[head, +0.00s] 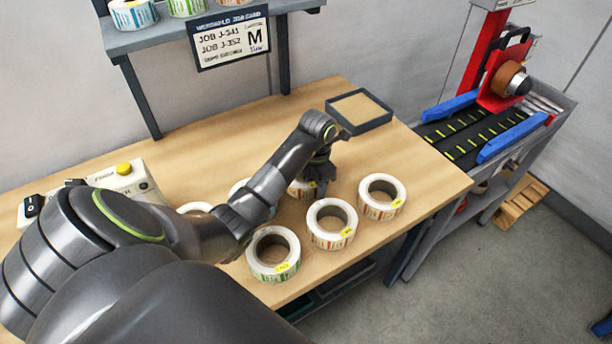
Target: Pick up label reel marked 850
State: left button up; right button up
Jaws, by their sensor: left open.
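A reel behind (301,191) is partly hidden by my left gripper (318,190). More reels are partly hidden behind my left arm. My left gripper is open, pointing down, over or beside that rear reel; contact cannot be told. My right gripper is out of view.
A shallow tray (378,126) sits at the table's back right. A job card (229,40) hangs from the shelf (165,33), which holds more reels. A control box (122,176) is at left. A machine with a red post (483,50) and conveyor stands right of the table.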

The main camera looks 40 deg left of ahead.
pick_arm(q)
jog(key=shift+c, duration=0.3)
grip_shut()
